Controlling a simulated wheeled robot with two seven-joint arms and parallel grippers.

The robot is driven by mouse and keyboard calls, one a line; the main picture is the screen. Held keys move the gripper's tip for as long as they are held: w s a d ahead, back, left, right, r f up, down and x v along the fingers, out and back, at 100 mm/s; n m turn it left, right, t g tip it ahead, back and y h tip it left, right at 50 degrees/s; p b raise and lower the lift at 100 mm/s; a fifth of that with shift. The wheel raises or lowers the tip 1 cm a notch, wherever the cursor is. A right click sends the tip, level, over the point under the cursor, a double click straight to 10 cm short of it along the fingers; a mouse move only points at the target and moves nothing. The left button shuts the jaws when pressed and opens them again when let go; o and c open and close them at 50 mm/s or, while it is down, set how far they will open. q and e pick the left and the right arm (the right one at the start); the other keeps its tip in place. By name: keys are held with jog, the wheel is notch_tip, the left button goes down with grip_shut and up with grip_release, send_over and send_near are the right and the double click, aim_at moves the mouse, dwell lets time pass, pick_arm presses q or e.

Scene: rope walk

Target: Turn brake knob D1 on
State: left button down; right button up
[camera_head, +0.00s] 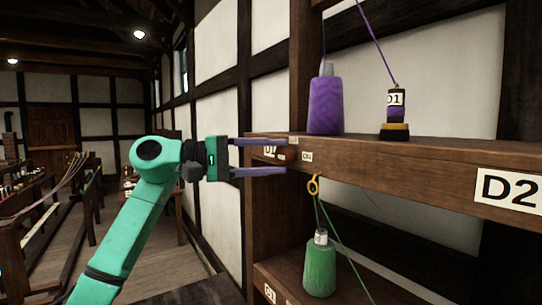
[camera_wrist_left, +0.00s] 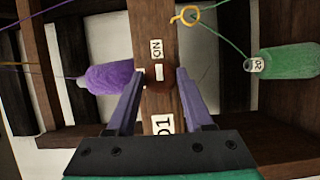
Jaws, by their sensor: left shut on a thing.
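The brake knob D1 (camera_head: 289,155) is a dark red-brown round knob on the front of the wooden shelf beam, beside a partly covered D1 label. It also shows in the left wrist view (camera_wrist_left: 158,83), with a white mark lying in line with the ON label (camera_wrist_left: 156,48). The D1 label (camera_wrist_left: 163,124) shows there on the near side. My left gripper (camera_head: 285,157) is level with the knob, its two purple fingers above and below it. In the wrist view the fingers (camera_wrist_left: 160,75) sit on either side, shut on the knob. My right gripper is not in view.
A purple spool (camera_head: 325,105) and a small dark spool marked D1 (camera_head: 397,104) stand on the shelf (camera_head: 430,150). A green spool (camera_head: 320,266) stands below; its line passes a yellow ring (camera_head: 313,185). A D2 label (camera_head: 508,188) is at right.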

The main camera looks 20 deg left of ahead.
pick_arm(q)
jog(key=shift+c, duration=1.4)
grip_release()
jog(key=b+v, duration=0.4)
jog(key=v, duration=1)
jog(key=shift+a, duration=0.2)
